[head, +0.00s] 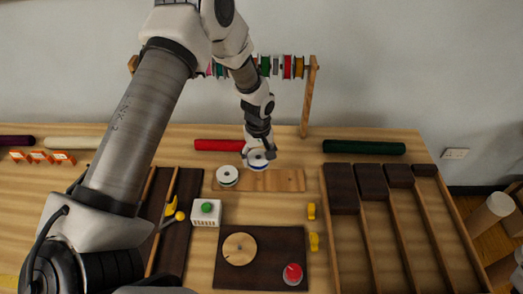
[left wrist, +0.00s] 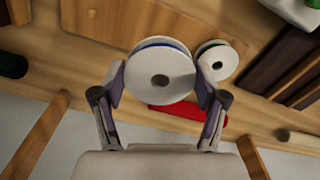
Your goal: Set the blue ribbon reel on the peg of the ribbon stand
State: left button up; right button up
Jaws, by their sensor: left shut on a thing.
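The blue ribbon reel (head: 258,163) has white flanges and a thin blue band. My right gripper is not in view.
A green-banded white reel (head: 227,175) is close left of the held reel. A white box with a green knob (head: 206,212) and a red-topped item (head: 292,274) flank the disc. A red roll (head: 219,145) lies behind. Dark compartments (head: 372,187) fill the right.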

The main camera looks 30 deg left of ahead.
pick_arm(q)
jog(key=b, duration=0.5)
send_over(259, 178)
notch_tip(259, 178, down, 6)
jog(key=shift+w+r, duration=0.1)
jog(key=shift+r, duration=0.1)
jog(key=shift+f+b, duration=0.55)
jog(key=shift+f, duration=0.9)
jog(key=o, duration=1.1)
